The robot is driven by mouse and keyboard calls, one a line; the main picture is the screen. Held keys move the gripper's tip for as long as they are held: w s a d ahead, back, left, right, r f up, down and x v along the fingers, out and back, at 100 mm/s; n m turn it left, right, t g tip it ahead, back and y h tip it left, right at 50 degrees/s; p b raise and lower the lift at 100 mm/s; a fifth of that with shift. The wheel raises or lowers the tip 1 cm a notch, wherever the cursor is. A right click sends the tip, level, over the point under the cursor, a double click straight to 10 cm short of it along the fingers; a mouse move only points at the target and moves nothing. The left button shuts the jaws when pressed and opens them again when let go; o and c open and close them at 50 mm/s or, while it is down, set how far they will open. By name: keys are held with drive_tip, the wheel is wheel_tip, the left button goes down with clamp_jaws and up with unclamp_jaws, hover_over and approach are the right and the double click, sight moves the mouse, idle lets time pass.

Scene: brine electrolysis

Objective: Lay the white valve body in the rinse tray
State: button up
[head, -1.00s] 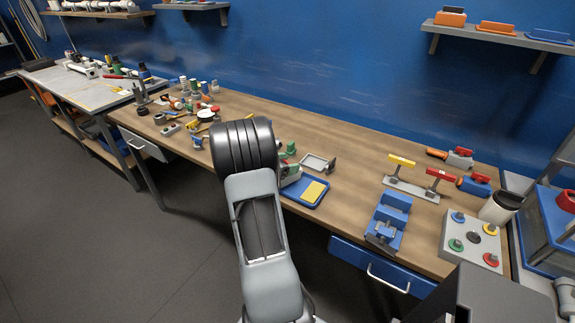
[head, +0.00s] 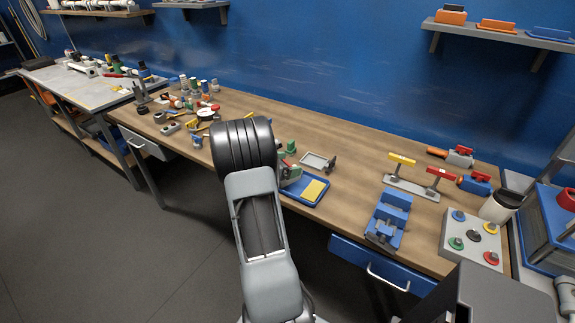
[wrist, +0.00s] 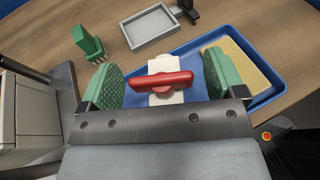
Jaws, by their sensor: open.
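The white valve body (wrist: 164,66) with a red lever handle (wrist: 161,82) shows in the wrist view, over the left part of the blue tray (wrist: 267,97). It appears to lie in the tray; its underside is hidden. My gripper (wrist: 163,78) is open, with a green pad on each side of the valve body and a visible gap at both sides. In the head view the blue tray (head: 293,192) sits at the bench's front edge, and my arm hides the valve body and most of the gripper.
A yellow sponge-like block (wrist: 240,62) lies in the tray's right part. A blue vise (head: 388,220) and a valve rack (head: 411,188) stand right. Bench between is clear.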

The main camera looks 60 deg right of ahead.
drive_tip(key=shift+r, duration=0.2)
drive_tip(key=shift+w+a+r, duration=0.1)
drive_tip(key=shift+a, duration=0.1)
drive_tip(key=v, duration=1)
drive_tip(key=s+a+r+m+t+y, duration=0.2)
drive_tip(key=a+m+t+y, duration=0.2)
drive_tip(key=a, duration=1.3)
drive_tip(key=s+a+r+m+t+y, duration=0.2)
drive_tip(key=a+m+t+y, duration=0.3)
drive_tip(key=a, duration=1.2)
drive_tip(key=s+m+y, duration=0.1)
drive_tip(key=m+y, duration=0.3)
drive_tip(key=shift+a+y, duration=0.3)
drive_tip(key=shift+r, duration=0.3)
